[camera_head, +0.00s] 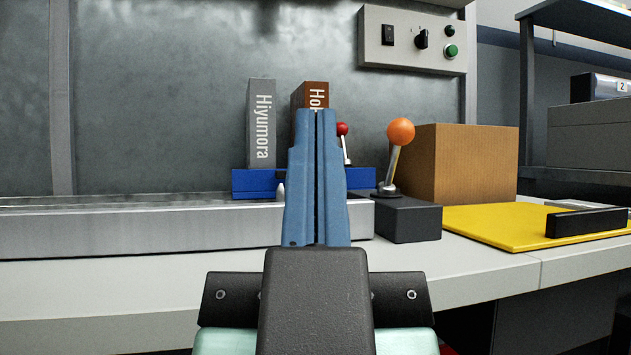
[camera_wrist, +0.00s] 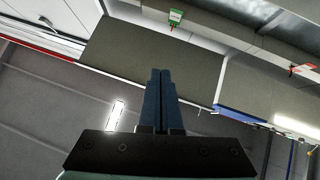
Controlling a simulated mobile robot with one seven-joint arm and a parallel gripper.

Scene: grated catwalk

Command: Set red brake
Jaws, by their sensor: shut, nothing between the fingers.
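A lever with a small red ball knob (camera_head: 342,129) and a thin pale stem stands at or just behind a blue block (camera_head: 258,183) in the head view. The stem leans slightly, and its foot is hard to make out. My gripper (camera_head: 316,112) points up and forward in front of the blue block, with its blue fingers pressed together and nothing between them. Its tips appear just left of the red knob, apart from it in the picture. My gripper also shows shut in the wrist view (camera_wrist: 161,72). I cannot clearly pick out the red lever there.
An orange-knobbed lever (camera_head: 400,131) stands on a dark box (camera_head: 408,219) to the right, before a cardboard box (camera_head: 462,165). Two upright binders, grey (camera_head: 261,125) and brown (camera_head: 312,93), stand behind. A metal rail (camera_head: 140,228) runs left. A yellow board (camera_head: 490,224) lies right.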

